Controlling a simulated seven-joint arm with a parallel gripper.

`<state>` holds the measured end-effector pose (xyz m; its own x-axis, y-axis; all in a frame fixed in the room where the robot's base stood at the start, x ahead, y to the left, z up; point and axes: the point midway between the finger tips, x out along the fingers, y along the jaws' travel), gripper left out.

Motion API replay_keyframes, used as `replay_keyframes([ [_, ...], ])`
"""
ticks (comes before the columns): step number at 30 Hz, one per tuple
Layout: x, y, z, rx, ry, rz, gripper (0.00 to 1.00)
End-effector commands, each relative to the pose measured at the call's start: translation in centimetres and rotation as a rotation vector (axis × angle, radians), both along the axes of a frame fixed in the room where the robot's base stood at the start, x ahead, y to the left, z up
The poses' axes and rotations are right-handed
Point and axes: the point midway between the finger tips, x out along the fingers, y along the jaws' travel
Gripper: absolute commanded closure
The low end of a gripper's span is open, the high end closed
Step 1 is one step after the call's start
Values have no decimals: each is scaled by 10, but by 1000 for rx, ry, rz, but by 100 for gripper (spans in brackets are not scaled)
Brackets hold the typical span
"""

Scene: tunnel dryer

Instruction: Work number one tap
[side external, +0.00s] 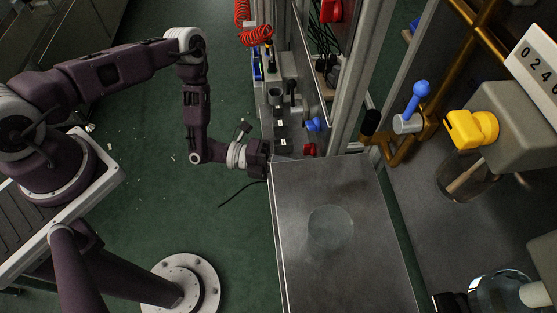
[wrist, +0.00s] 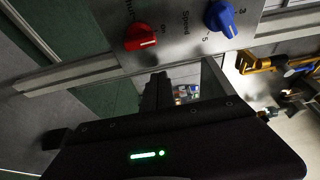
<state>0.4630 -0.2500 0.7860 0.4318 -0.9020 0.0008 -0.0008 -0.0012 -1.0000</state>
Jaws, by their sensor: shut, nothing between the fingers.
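The side view shows a blue-handled tap (side external: 416,98) on brass pipework at the right, with its ball-ended lever slanting up. A yellow-handled valve (side external: 471,129) is beside it on a grey housing. I cannot read a number on either. My gripper (side external: 274,158) is shut and empty, near the left back edge of the metal table, well left of both. In the wrist view its dark fingers (wrist: 157,90) are close below a panel with a red knob (wrist: 140,37) and a blue knob (wrist: 220,17) by the word "Speed".
The metal table (side external: 335,280) bears a pale round disc (side external: 331,228). An upright metal post (side external: 358,80) stands between my gripper and the blue-handled tap. Brass pipes (side external: 405,150) and a black handle (side external: 370,122) are near the post. Green floor (side external: 150,130) is open at the left.

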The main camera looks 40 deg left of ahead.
Motion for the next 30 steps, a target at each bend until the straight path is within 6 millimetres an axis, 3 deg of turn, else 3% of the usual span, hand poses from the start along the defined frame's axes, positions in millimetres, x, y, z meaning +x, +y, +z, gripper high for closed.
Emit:
replay_keyframes([
  [3, 16, 18, 0, 3, -5, 3, 100],
  [9, 27, 30, 0, 2, -1, 3, 100],
  [30, 28, 32, 1, 1, -2, 2, 100],
])
